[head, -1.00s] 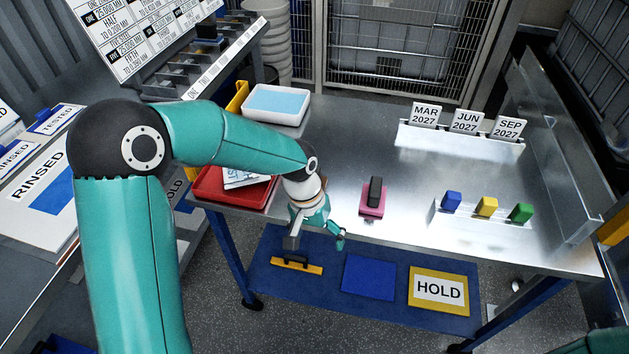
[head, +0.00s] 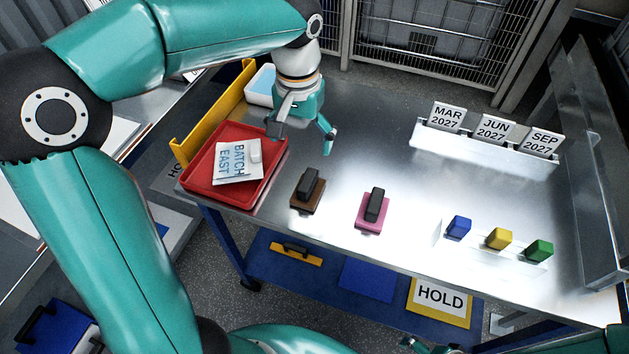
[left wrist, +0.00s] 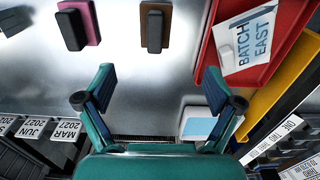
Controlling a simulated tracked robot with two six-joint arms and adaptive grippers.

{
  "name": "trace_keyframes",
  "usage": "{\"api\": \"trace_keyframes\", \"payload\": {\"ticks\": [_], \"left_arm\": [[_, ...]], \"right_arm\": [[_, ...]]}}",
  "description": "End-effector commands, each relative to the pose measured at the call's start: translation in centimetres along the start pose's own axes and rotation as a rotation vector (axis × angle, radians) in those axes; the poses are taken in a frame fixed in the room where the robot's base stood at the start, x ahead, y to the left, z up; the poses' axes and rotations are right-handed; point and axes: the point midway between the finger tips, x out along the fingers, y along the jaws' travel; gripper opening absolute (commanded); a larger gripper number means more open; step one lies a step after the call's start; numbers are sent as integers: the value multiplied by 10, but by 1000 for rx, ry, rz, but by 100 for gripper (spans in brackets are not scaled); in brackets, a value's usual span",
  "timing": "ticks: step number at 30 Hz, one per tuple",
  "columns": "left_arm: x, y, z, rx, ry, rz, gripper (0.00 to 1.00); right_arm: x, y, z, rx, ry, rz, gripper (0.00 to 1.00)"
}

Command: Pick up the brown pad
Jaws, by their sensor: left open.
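The brown pad (head: 307,204), with a dark grip block on top, lies on the steel table between the red tray and the pink pad. It also shows at the top middle of the left wrist view (left wrist: 154,28). My left gripper (head: 301,141) is open and empty above the table, behind the pad in the head view. In the left wrist view its open fingers (left wrist: 160,86) are apart, with the pad beyond them and roughly in line with the gap.
The red tray (head: 267,183) with a "BATCH EAST" packet (head: 238,163) is left of the pad. The pink pad (head: 371,223) is close on its right. Blue, yellow and green blocks and a date-card rack (head: 486,148) stand farther right. The table's middle is clear.

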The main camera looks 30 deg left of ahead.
Motion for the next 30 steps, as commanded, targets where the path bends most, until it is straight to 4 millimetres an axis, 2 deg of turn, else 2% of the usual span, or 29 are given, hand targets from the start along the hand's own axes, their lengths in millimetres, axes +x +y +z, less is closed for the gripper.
{"api": "trace_keyframes", "payload": {"ticks": [6, 12, 15, 23, 30], "left_arm": [[48, 5, -1, 14, -9, -2, 92], [87, 7, -2, 18, -7, -2, 92], [98, 8, -3, 19, -6, 0, 92], [114, 10, -4, 19, -6, -1, 92], [148, 12, -7, 20, -7, 0, 92]], "right_arm": [[3, 1, 0, 0, -1, 0, 100], [3, 1, 0, 0, -1, 0, 100], [3, 1, 0, 0, 0, 0, 100], [1, 0, 0, 0, 0, 0, 100], [-4, -1, 0, 0, 0, 0, 100]]}}
